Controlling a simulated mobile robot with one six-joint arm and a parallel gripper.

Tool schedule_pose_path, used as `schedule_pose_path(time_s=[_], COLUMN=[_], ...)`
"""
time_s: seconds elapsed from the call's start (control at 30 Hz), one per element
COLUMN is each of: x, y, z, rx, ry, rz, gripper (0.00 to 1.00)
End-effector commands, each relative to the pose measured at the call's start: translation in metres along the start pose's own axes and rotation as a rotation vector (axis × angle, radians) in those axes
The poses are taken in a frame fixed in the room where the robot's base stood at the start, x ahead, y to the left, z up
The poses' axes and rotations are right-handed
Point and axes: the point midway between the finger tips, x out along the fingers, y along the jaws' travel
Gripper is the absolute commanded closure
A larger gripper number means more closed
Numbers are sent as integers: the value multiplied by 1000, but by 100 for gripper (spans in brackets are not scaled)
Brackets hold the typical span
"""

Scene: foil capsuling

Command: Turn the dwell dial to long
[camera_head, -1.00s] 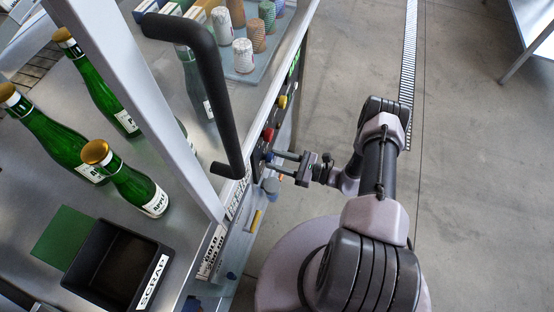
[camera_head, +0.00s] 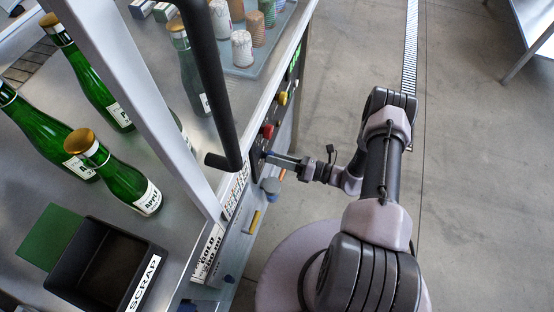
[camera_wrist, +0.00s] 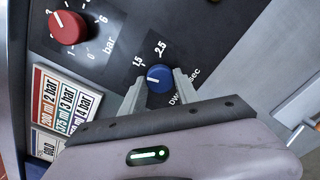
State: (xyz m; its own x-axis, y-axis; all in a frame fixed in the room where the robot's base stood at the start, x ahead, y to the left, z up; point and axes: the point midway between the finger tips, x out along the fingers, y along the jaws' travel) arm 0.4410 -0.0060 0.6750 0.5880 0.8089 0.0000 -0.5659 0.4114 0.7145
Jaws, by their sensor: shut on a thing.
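The dwell dial (camera_wrist: 159,78) is a round blue knob on a dark panel in the wrist view. Its scale shows 1.5 and 2.5, with a partly hidden "DW… sec" label. A short pale pointer mark on the knob faces left in the picture. My gripper (camera_wrist: 160,84) has one finger on each side of the knob and is shut on it. In the head view my gripper (camera_head: 275,158) reaches left to the machine's front panel, and the dial itself is hidden there.
A red pressure knob (camera_wrist: 67,27) marked bar is beside the dial, with a coloured bottle-size chart (camera_wrist: 65,100) below it. A black handle (camera_head: 210,85) hangs above the panel. Green bottles (camera_head: 122,180) and a black scrap bin (camera_head: 105,265) stand on the bench.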

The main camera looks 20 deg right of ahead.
Motion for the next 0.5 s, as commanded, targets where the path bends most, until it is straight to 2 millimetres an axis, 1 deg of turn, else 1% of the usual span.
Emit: schedule_pose_path(time_s=[0.5], x=[0], y=[0], z=[-2], rx=[488], ry=[2], rz=[0], gripper=[100])
